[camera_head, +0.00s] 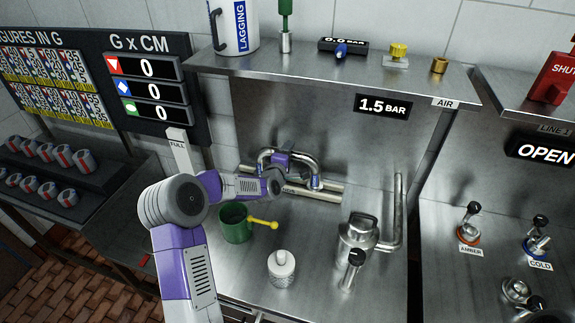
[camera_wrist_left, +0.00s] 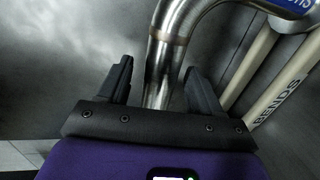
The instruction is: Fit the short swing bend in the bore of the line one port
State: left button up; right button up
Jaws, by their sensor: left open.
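Polished steel swing bends (camera_head: 300,160) stand in a rack (camera_head: 328,196) against the back wall of the middle bay. I cannot tell for sure which is the short one. My left gripper (camera_head: 270,160) is at the left part of these bends, largely hidden by its own wrist. In the left wrist view, one curved steel bend (camera_wrist_left: 172,48) passes between the two dark fingers of the open left gripper (camera_wrist_left: 160,90), with a gap on the right side. My right gripper is not in view.
A shelf (camera_head: 330,68) overhangs the bends. Bare bench lies around the jar.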

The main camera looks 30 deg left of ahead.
pick_arm(q)
jog(key=shift+w, duration=0.25)
grip_shut()
jog(key=shift+r, duration=0.1)
